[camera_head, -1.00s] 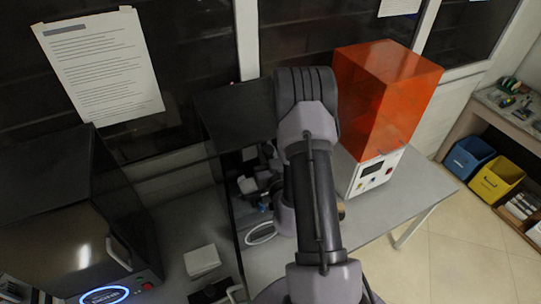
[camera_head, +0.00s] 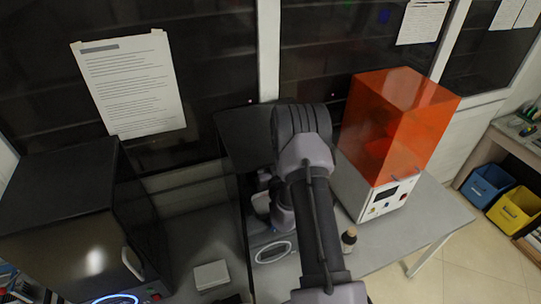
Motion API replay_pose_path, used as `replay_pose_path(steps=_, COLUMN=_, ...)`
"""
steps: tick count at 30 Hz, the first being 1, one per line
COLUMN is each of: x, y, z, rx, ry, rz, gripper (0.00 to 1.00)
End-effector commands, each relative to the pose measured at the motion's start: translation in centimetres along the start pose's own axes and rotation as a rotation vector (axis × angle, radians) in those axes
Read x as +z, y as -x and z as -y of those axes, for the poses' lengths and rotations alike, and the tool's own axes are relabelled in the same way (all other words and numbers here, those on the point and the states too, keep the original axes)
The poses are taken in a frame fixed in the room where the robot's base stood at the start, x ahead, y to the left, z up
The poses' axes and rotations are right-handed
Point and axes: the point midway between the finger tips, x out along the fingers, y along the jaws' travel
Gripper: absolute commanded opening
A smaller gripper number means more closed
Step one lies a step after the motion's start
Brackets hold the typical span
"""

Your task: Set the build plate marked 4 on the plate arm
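No build plate with a readable 4 can be made out. The resin printer with the orange cover (camera_head: 400,120) stands right of my arm; its white base has a small display. Only a faint dark shape shows through the cover, so I cannot make out the plate arm. My arm crosses the middle of the view. My gripper is not visible; part of my wrist shows left of the arm, by the opening of a dark box (camera_head: 245,135). Small pale items (camera_head: 262,203) in that box are too small to identify.
A dark cabinet (camera_head: 60,195) with a blue-lit ring stands at left. A white pad (camera_head: 211,275) and a small dark-capped bottle (camera_head: 349,238) are on the grey bench (camera_head: 400,232). Blue (camera_head: 487,184) and yellow bins (camera_head: 514,210) sit on a shelf at right. The bench's front right is clear.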

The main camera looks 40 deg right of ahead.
Motion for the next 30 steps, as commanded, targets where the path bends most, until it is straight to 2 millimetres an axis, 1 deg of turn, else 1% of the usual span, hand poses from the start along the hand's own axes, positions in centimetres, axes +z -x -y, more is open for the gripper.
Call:
replay_pose_path(steps=13, x=0.11, y=-0.03, z=-0.02, rx=0.000, ry=0.000, rz=-0.003, gripper=0.00)
replay_pose_path(steps=14, x=0.12, y=-0.03, z=-0.03, rx=0.000, ry=0.000, rz=-0.003, gripper=0.21)
replay_pose_path(steps=15, x=0.10, y=-0.03, z=-0.02, rx=0.001, ry=0.000, rz=-0.003, gripper=0.29)
replay_pose_path(steps=17, x=0.10, y=-0.03, z=0.00, rx=0.000, ry=0.000, rz=-0.003, gripper=0.41)
replay_pose_path(steps=18, x=0.10, y=-0.03, z=0.03, rx=-0.001, ry=0.000, rz=-0.003, gripper=0.45)
replay_pose_path(steps=30, x=0.13, y=0.23, z=0.01, rx=-0.009, ry=0.000, rz=-0.001, gripper=0.45)
